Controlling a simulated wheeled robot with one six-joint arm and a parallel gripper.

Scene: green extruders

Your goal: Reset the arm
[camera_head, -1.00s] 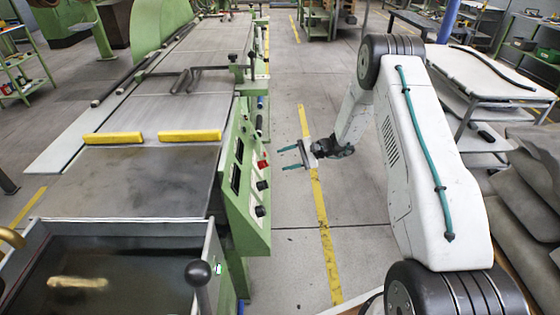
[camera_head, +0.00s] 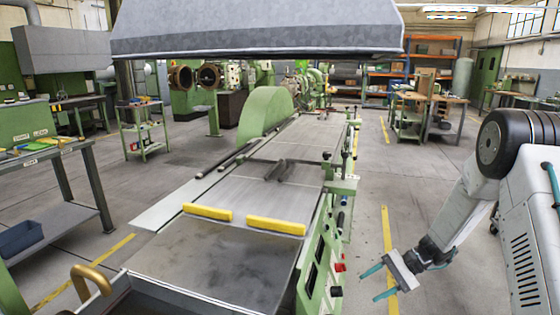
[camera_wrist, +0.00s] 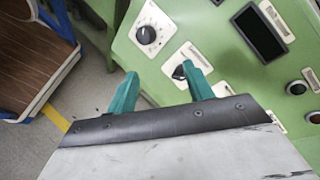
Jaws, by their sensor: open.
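My gripper (camera_head: 371,284) is at the lower right of the head view, at the end of my white arm. Its two teal fingers are spread apart and point left towards the green machine's side. Nothing shows between them. In the wrist view the open fingers (camera_wrist: 158,76) stand in front of a green control panel (camera_wrist: 215,30) with dials, a dark display and buttons. One fingertip overlaps a black knob in that picture; I cannot tell whether it touches. Part of my arm is cut off at the right edge of the head view.
The long machine bed (camera_head: 215,250) with two yellow bars (camera_head: 276,226) lies left of my gripper. A grey hood (camera_head: 255,30) hangs above. A workbench (camera_head: 70,195) stands at left. The aisle floor with a yellow line (camera_head: 386,225) is open right of the machine.

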